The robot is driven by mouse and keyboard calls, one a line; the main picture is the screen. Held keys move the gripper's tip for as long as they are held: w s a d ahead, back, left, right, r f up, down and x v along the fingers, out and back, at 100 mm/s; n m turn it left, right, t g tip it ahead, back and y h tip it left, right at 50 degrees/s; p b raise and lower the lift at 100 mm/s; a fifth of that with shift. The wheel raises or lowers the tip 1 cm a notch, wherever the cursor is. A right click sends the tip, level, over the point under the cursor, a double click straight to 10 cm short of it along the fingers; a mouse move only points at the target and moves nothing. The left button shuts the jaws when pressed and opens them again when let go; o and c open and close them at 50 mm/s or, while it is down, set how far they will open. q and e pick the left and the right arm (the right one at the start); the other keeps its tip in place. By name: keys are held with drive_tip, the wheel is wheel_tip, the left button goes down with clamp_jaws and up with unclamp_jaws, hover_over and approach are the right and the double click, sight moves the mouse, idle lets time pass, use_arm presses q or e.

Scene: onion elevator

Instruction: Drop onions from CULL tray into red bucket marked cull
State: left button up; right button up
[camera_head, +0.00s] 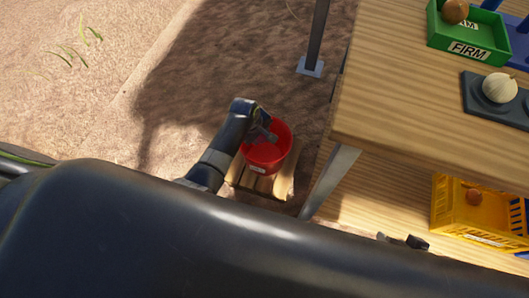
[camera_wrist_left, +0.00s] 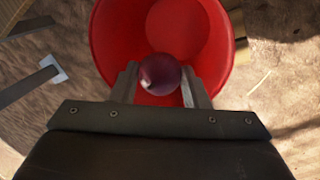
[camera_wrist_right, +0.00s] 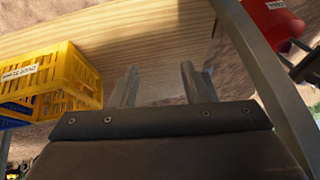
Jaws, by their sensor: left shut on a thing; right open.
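The red bucket (camera_head: 268,152) stands on a small wooden stand beside the table in the head view. Its open inside fills the top of the left wrist view (camera_wrist_left: 110,40). My left gripper (camera_head: 266,132) is over the bucket's mouth. In the left wrist view it is shut on a dark red onion (camera_wrist_left: 160,75), with the bucket's inside behind it. My right gripper (camera_wrist_right: 160,85) is open and empty, in front of a wooden surface. The bucket's label shows but is too small to read in the head view. I cannot make out a CULL tray.
A green FIRM tray (camera_head: 467,45) with a brown onion is on the upper table. A dark tray (camera_head: 478,104) with a pale onion is near it. A yellow crate (camera_head: 446,215) holding an onion sits on the lower shelf. A table leg (camera_head: 328,180) stands close to the bucket.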

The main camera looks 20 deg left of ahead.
use_arm(q)
drive_tip(key=shift+f+b, duration=1.25)
drive_tip(key=shift+b, duration=0.05)
use_arm(e)
drive_tip(key=w+d+r+t+h, duration=0.2)
drive_tip(key=w+r+t, duration=0.8)
drive_tip(key=r, duration=0.3)
drive_tip(key=shift+w+d, duration=0.4)
drive_tip(key=shift+w, duration=0.1)
use_arm(q)
drive_tip(key=o, duration=1.1)
drive_tip(key=shift+c, duration=0.2)
use_arm(e)
drive_tip(key=shift+f, duration=0.1)
